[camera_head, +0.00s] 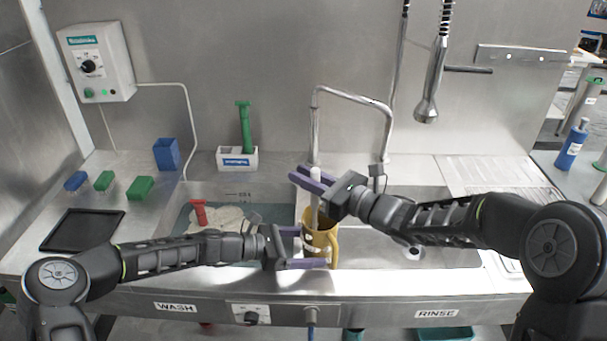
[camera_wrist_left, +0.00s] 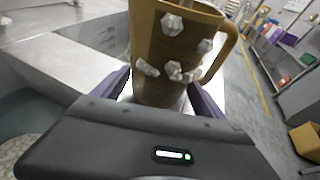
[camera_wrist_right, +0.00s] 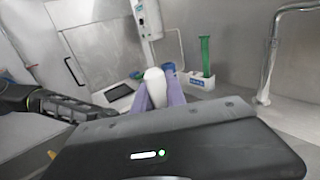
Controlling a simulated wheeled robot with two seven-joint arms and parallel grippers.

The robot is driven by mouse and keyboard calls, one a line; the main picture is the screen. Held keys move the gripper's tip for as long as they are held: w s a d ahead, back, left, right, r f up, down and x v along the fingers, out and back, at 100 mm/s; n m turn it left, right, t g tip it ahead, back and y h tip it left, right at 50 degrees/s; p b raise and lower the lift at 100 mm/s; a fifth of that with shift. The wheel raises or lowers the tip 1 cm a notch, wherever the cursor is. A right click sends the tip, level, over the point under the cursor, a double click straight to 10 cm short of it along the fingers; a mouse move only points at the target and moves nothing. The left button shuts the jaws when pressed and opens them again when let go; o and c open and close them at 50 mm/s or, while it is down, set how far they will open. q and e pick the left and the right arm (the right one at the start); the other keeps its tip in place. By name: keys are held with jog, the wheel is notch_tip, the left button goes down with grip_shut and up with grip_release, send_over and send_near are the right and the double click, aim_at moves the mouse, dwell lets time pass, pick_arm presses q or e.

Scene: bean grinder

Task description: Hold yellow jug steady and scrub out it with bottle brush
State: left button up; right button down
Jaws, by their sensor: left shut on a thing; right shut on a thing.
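The yellow jug (camera_head: 322,240) stands upright at the front of the sink, between the two basins. My left gripper (camera_head: 312,248) is shut on the jug's body, its purple fingers on either side. In the left wrist view the jug (camera_wrist_left: 172,50) fills the space between the fingers, with several whitish lumps on its wall and its handle to the right. My right gripper (camera_head: 314,182) is above the jug, shut on the white handle of the bottle brush (camera_head: 314,212). The handle's end (camera_wrist_right: 154,75) shows between the right fingers. The brush points down into the jug; its bristles are hidden.
The left basin holds foamy water (camera_head: 215,222) and a red-handled tool (camera_head: 200,212). A tall faucet (camera_head: 314,125) rises behind the jug.

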jog(key=shift+s+d+f, duration=0.15)
jog(key=shift+s+d, duration=0.15)
jog(key=shift+s, duration=0.15)
jog(key=shift+d, duration=0.1)
jog(key=shift+d, duration=0.8)
jog(key=shift+w, duration=0.1)
jog(key=shift+w+d, duration=0.4)
jog(key=shift+w, duration=0.25)
jog(key=shift+w, duration=0.1)
